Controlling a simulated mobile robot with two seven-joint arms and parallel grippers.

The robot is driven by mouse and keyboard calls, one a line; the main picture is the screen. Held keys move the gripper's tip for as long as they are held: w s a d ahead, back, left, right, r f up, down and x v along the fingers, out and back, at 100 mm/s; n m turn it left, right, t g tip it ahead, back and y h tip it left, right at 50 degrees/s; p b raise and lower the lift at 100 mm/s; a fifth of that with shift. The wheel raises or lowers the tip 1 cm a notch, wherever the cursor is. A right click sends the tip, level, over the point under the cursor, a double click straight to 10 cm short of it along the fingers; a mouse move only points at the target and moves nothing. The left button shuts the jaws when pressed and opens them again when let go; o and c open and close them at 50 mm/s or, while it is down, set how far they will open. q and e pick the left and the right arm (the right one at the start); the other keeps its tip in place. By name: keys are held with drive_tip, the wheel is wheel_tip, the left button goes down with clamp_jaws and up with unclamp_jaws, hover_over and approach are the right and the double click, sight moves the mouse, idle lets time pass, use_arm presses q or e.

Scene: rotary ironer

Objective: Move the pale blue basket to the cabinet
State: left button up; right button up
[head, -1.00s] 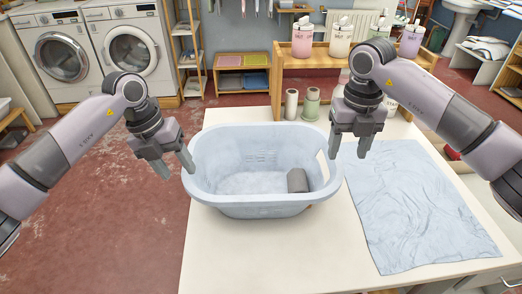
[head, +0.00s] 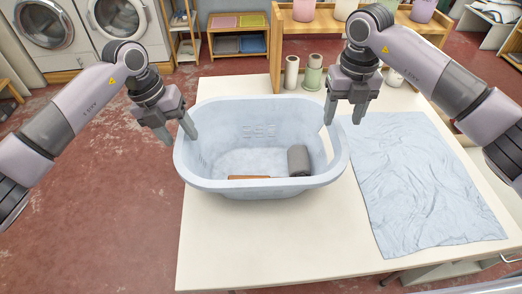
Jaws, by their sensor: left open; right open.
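The pale blue basket (head: 262,184) stands upright on the white table, near its left edge. Inside it are a rolled grey cloth (head: 299,160) and a flat orange-brown item (head: 249,178), partly hidden by the front wall. My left gripper (head: 178,138) is open just above the basket's left rim; I cannot tell if it touches. My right gripper (head: 343,115) is open over the basket's right end, beside the handle slot. Neither grips the basket. Which piece of furniture is the cabinet is not clear from this view.
A pale blue cloth (head: 420,185) lies flat on the table (head: 265,250) right of the basket. Washing machines (head: 121,22) stand at the back left. Red floor (head: 110,220) is clear at left.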

sight(186, 144)
use_arm(q)
drive_tip(key=shift+x, duration=2.25)
use_arm(e)
drive_tip(key=shift+f, duration=2.25)
use_arm(q)
clamp_jaws()
use_arm(e)
drive_tip(key=shift+r, duration=0.1)
clamp_jaws()
